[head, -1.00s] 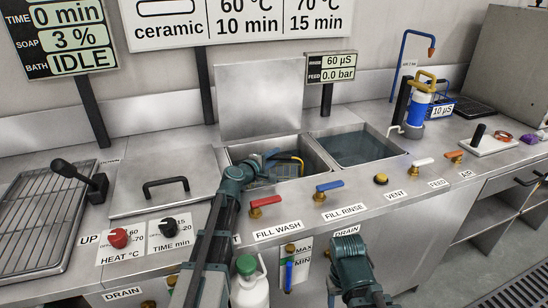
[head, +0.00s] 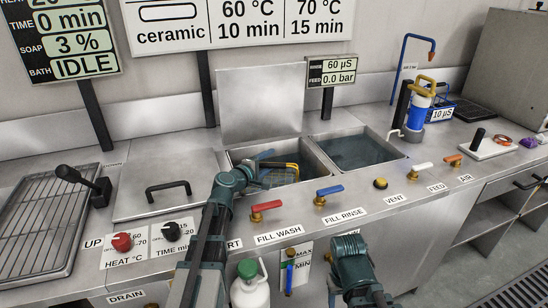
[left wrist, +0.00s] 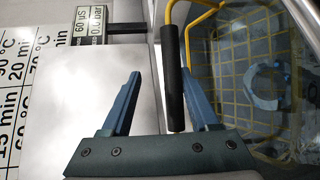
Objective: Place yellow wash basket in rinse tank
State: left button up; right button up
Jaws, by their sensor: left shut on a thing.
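The yellow wash basket (head: 281,180) is in the left tank, partly hidden by the tank's front edge and my gripper. In the left wrist view its yellow wire mesh (left wrist: 232,57) holds a blue-grey part (left wrist: 262,88). Its handle has a black grip (left wrist: 174,80). My left gripper (head: 268,158) reaches over that tank and is shut on the handle; in the wrist view the grip lies between its blue fingers (left wrist: 160,98), close against the right one. The rinse tank (head: 397,151) is the right tank, with liquid in it. My right arm shows at the bottom; its fingers are hidden.
A raised lid (head: 262,85) stands behind the left tank. A divider separates the two tanks. Red (head: 266,206) and blue (head: 329,190) valve levers line the front edge. A blue canister (head: 417,108) stands behind right of the rinse tank.

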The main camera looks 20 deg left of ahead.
aim_at(263, 165)
pick_arm(q)
jog(key=v, duration=0.3)
jog(key=shift+s+a+r, duration=0.1)
jog(key=shift+s, duration=0.15)
jog(key=o, duration=0.7)
jog(key=shift+o, duration=0.2)
